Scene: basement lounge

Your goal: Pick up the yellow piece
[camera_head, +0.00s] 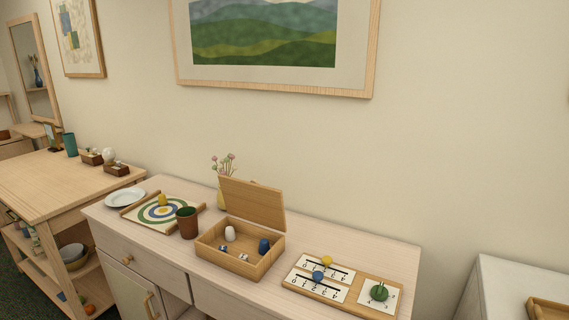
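Two yellow pieces show in the head view. One small yellow piece (162,200) stands on the round target board (134,213) at the left of the cabinet top. Another small yellow piece (327,260) sits on a white card on the wooden tray (369,275) at the right, just behind a blue piece (318,276). A green piece (379,292) is on a separate card on the same tray. Neither of my grippers is in view.
An open wooden box (258,269) with a white piece (229,233), a blue piece (263,246) and dice stands mid-cabinet, its lid (252,204) raised. A brown cup (187,223), white plate (125,197) and flower vase (221,199) are near the target board.

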